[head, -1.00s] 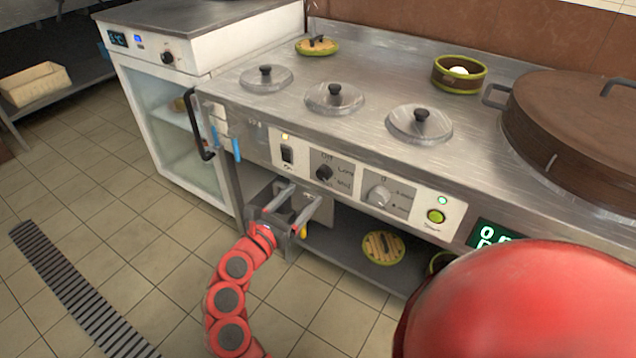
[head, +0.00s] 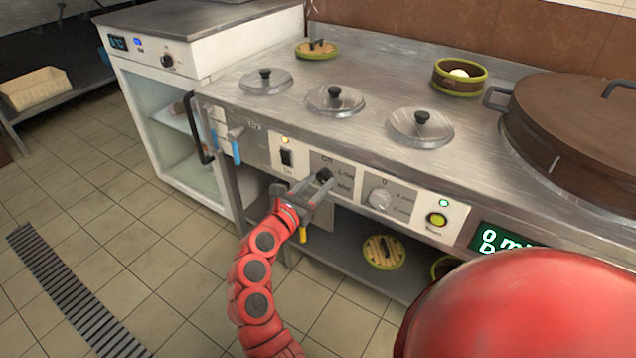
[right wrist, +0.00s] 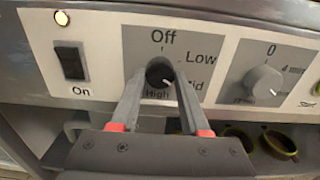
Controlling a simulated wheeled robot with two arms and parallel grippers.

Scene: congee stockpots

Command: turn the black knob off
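The black knob (head: 323,174) sits on the stove's front panel, on a grey plate marked Off, Low, Mid and High. In the right wrist view the knob (right wrist: 158,74) shows between the fingers, its white mark pointing to the lower right, toward Mid. My right gripper (head: 320,184) is in front of the knob. In the right wrist view the right gripper (right wrist: 159,82) is open, with one finger on each side of the knob. I cannot tell whether the fingers touch it. My left gripper is not in view.
A black rocker switch (right wrist: 71,63) marked On is left of the knob. A grey timer knob (right wrist: 263,85) is to the right, with a green button (head: 436,219) beyond it.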

